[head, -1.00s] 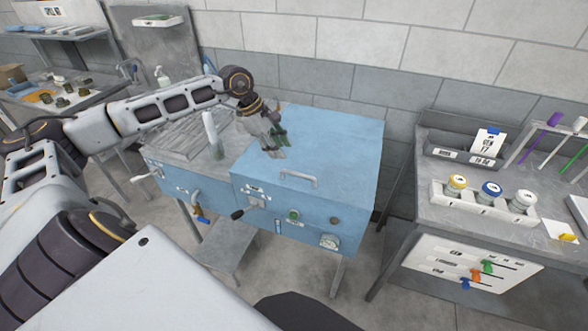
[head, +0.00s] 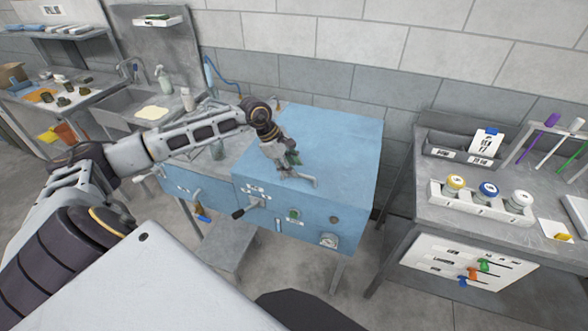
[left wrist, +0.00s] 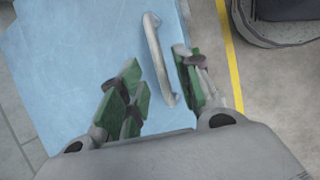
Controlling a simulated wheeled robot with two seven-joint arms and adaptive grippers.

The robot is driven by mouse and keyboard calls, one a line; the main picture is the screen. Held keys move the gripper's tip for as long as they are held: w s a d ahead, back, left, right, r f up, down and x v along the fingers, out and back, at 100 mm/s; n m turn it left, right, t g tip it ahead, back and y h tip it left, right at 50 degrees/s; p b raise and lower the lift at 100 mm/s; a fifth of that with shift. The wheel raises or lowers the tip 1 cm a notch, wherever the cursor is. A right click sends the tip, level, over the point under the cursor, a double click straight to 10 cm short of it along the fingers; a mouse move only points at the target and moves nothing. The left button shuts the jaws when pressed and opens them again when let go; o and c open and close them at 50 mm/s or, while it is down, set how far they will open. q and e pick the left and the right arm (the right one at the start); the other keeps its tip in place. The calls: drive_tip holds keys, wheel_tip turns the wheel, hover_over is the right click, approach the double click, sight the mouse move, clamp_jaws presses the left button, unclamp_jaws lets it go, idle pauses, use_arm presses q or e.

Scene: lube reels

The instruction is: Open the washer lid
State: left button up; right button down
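The blue washer (head: 290,225) stands in the middle of the head view, and its flat blue lid (head: 335,140) is down. A grey bar handle (head: 302,180) sits near the lid's front edge; it also shows in the left wrist view (left wrist: 158,60). My left gripper (head: 288,165) is over the front part of the lid at the handle. In the left wrist view the green-padded fingers of my left gripper (left wrist: 160,95) are apart, with the handle's near end between them in the picture. I cannot tell whether they touch it. My right gripper is not in view.
A grey bench (head: 450,200) with capped bottles and a bin stands to the right. A sink (head: 150,105) and a parts table (head: 60,105) are at the left. A black-knobbed lever (head: 240,213) sticks out from the washer's front. The lid top is otherwise clear.

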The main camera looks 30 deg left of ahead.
use_arm(q)
drive_tip(key=shift+x, duration=1.2)
drive_tip(key=shift+c, duration=0.4)
clamp_jaws()
